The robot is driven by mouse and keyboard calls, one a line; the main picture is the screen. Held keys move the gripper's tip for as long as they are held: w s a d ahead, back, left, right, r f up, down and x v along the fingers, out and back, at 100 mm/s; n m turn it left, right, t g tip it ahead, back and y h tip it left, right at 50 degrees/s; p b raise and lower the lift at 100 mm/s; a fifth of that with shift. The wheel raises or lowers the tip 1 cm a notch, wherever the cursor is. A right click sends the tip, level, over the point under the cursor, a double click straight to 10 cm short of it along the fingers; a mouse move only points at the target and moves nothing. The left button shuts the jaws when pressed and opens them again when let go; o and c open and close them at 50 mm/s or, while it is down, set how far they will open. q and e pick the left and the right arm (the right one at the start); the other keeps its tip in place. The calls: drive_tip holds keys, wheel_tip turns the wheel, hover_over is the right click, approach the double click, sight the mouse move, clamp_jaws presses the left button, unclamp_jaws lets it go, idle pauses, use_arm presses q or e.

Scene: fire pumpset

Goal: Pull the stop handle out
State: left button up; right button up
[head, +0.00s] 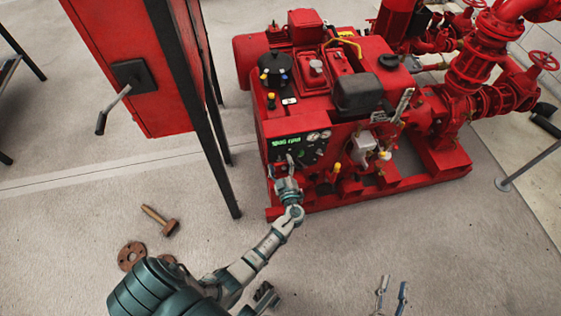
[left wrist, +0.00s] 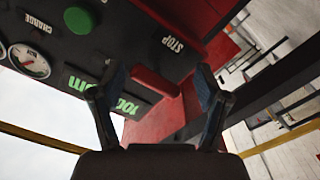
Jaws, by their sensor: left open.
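The control panel (head: 308,145) with a green rpm display and gauges is on the near face of the red pump engine. My left gripper (head: 282,167) is at the panel's lower left. In the left wrist view, the open left gripper (left wrist: 158,74) has its fingers apart around a red bar-like piece (left wrist: 155,82) near the STOP label (left wrist: 172,44); it looks like the stop handle. No finger clearly touches it. In the head view the gripper hides the handle. My right gripper (head: 392,294) is at the bottom edge, its two fingers apart, away from the engine.
A red cabinet (head: 140,60) with a dark lever handle (head: 113,110) and dark posts stand left of the engine. A mallet (head: 160,219) and a rusty flange (head: 131,256) lie on the floor. Red pipes and valves (head: 480,70) are at right.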

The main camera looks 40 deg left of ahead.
use_arm(q)
drive_tip(key=shift+w+a+r, duration=0.1)
drive_tip(key=shift+w+r, duration=0.05)
drive_tip(key=shift+w, duration=0.3)
drive_tip(key=shift+c, duration=1.4)
drive_tip(key=shift+d+r, duration=0.1)
drive_tip(key=shift+d, duration=0.1)
drive_tip(key=c, duration=0.4)
drive_tip(key=shift+a, duration=0.15)
drive_tip(key=c, duration=0.4)
drive_tip(key=shift+a, duration=0.25)
clamp_jaws()
drive_tip(key=shift+a, duration=0.2)
use_arm(e)
drive_tip(key=shift+s, duration=0.1)
